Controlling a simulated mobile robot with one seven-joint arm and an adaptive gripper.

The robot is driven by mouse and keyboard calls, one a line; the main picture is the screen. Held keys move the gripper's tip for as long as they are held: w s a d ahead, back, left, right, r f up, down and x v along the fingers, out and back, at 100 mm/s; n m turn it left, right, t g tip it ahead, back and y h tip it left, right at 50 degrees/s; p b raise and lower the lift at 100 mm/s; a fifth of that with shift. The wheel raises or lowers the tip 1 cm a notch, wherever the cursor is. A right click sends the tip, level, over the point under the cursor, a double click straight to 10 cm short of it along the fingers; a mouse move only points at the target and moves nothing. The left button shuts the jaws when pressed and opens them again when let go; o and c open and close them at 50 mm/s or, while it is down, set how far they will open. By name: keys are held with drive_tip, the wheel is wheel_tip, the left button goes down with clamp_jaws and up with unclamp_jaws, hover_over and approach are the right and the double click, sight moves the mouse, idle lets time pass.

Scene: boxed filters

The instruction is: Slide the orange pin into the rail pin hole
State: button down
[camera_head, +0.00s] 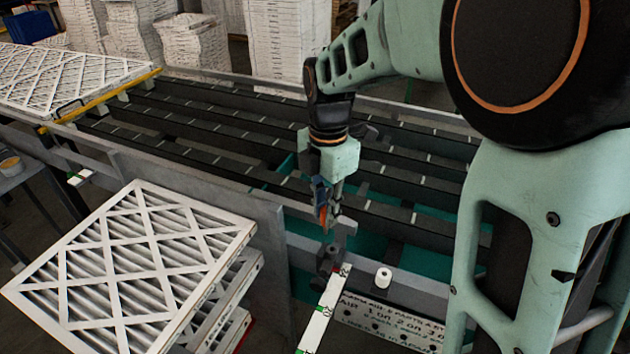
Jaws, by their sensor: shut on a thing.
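My gripper (328,217) points down over the near edge of the conveyor frame and is shut on the orange pin (323,213). Only a small orange part of the pin shows between the dark fingers; the rest is hidden. The grey near rail (408,284) runs below and to the right of the gripper. A dark block (328,258) sits at the rail below the fingertips, with a visible gap under them. The pin hole itself is too small or hidden to make out.
A white strip with green and red marks (322,316) runs from the dark block toward the front. A small white cylinder (383,278) stands right of it. Stacked pleated filters (135,265) lie at the left. A grey side panel (215,205) stands between them and the conveyor.

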drive_tip(key=shift+w+d+f+m, duration=0.2)
drive_tip(key=shift+w+d+m, duration=0.25)
drive_tip(key=shift+d, duration=0.35)
drive_tip(key=shift+f+b, duration=2)
drive_tip(key=shift+f, duration=0.95)
drive_tip(key=shift+f+b, duration=0.85)
drive_tip(key=shift+f, duration=0.85)
drive_tip(key=c, duration=1.7)
unclamp_jaws()
drive_tip(key=shift+c, duration=0.2)
